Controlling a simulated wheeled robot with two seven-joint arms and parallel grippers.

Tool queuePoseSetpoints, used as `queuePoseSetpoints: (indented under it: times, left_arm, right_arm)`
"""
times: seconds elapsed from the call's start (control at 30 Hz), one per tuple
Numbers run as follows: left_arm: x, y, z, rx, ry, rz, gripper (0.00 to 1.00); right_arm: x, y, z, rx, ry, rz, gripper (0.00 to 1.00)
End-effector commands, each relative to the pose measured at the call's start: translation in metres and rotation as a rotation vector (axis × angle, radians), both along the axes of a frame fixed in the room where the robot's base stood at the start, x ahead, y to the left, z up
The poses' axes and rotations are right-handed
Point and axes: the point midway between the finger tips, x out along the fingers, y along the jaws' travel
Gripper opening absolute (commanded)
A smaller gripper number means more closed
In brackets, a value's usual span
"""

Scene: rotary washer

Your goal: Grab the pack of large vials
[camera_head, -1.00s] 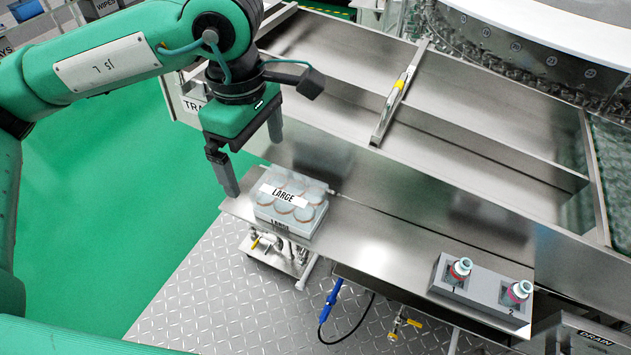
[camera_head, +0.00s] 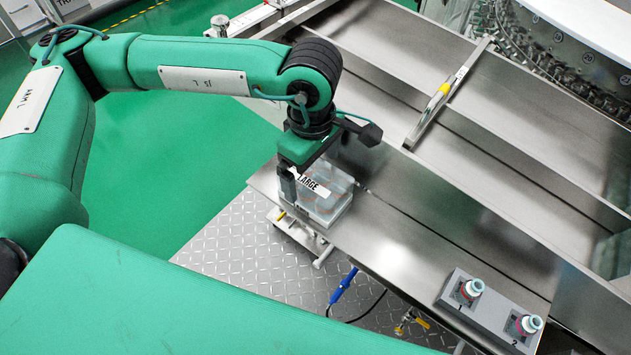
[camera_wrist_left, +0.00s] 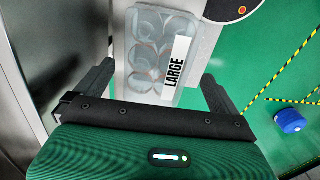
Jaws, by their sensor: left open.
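The pack of large vials (camera_head: 327,204) is a clear box with round vials and a white "LARGE" label. It sits at the left end of the steel shelf, and its rear part is hidden by my left gripper. My left gripper (camera_head: 309,182) is open, pointing down over the pack, with one finger in front of the pack's left side. In the left wrist view the pack (camera_wrist_left: 151,55) lies between and beyond the two open fingers of the gripper (camera_wrist_left: 159,88). I cannot tell whether the fingers touch it. My right gripper is not in view.
A grey block (camera_head: 485,312) with two capped vials stands at the shelf's right end. The steel shelf (camera_head: 400,243) between is clear. A raised steel basin with a latch bar (camera_head: 436,105) lies behind. A blue-handled hose (camera_head: 343,287) hangs below the shelf.

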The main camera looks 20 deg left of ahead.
Motion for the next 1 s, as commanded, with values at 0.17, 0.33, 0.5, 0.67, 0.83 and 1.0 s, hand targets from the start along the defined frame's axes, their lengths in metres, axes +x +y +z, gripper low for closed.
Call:
queuePoseSetpoints:
  times: [0.17, 0.33, 0.5, 0.67, 0.83, 1.0]
  left_arm:
    - [0.003, -0.002, -0.024, 0.002, 0.005, 0.001, 0.99]
    - [0.003, -0.002, -0.039, 0.0, 0.001, 0.001, 0.99]
    - [0.004, -0.002, -0.04, 0.001, 0.0, 0.0, 0.99]
    - [0.003, -0.002, -0.04, 0.001, 0.001, 0.0, 0.76]
    - [0.004, -0.002, -0.039, 0.0, 0.0, 0.0, 0.45]
    - [0.004, -0.002, -0.039, 0.0, 0.0, 0.0, 0.45]
  right_arm:
    - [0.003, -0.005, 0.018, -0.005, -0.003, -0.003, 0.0]
    - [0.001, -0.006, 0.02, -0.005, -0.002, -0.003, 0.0]
    - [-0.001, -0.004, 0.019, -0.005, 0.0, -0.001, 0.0]
    - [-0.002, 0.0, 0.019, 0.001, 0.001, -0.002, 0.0]
    - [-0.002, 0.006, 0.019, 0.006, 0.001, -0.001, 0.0]
    - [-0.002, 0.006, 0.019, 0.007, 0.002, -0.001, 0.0]
